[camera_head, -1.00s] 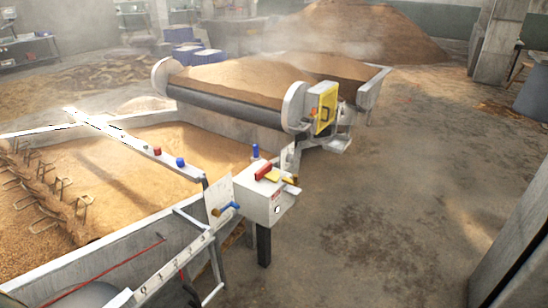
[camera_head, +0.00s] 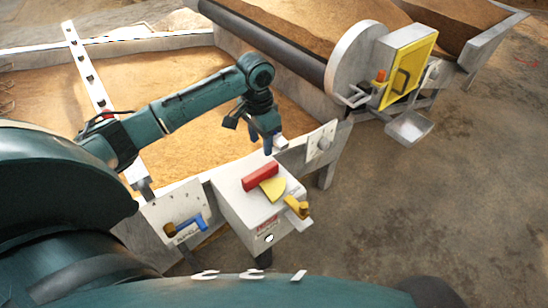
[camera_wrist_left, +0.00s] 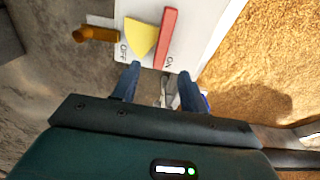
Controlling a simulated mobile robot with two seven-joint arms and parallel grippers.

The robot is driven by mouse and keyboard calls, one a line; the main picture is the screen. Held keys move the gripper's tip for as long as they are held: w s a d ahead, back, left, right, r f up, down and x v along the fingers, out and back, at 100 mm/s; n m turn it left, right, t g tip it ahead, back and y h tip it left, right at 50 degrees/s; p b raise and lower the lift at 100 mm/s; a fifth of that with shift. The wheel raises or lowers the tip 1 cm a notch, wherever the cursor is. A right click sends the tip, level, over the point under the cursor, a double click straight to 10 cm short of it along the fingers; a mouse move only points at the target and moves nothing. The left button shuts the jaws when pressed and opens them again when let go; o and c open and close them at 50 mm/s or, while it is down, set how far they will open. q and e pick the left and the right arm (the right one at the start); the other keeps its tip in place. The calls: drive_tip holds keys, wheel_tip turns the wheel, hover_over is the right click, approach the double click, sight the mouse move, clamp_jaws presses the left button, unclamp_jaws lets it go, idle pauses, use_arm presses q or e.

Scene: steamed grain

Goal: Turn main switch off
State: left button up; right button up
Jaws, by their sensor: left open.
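The main switch is a white box (camera_head: 236,208) with a red lever (camera_head: 260,178) and a yellow wedge (camera_head: 272,189) on top. In the left wrist view the red lever (camera_wrist_left: 167,38) lies along the right side of the yellow wedge (camera_wrist_left: 141,38), by the ON label; the OFF label is on the left. My left gripper (camera_head: 262,146) is open, with its blue fingers just behind and above the red lever. In the wrist view the two fingers (camera_wrist_left: 157,82) are apart with nothing visible held between them, and their tips are near the lever's lower end. My right gripper is not in view.
An orange-yellow handle (camera_head: 297,207) sticks out of the box's right side. A blue handle (camera_head: 187,226) sits on a plate to the left. A grain trough (camera_head: 180,37) lies behind, and a machine with a yellow panel (camera_head: 408,70) stands at the back right. The floor at right is clear.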

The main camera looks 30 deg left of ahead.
sight(260, 171)
use_arm(q)
drive_tip(key=f, duration=0.4)
drive_tip(key=f+b, duration=0.1)
drive_tip(key=f, duration=0.7)
drive_tip(key=shift+a+f+b, duration=0.15)
drive_tip(key=shift+a+b, duration=0.15)
drive_tip(key=shift+b, duration=0.05)
drive_tip(key=shift+c, duration=0.2)
clamp_jaws()
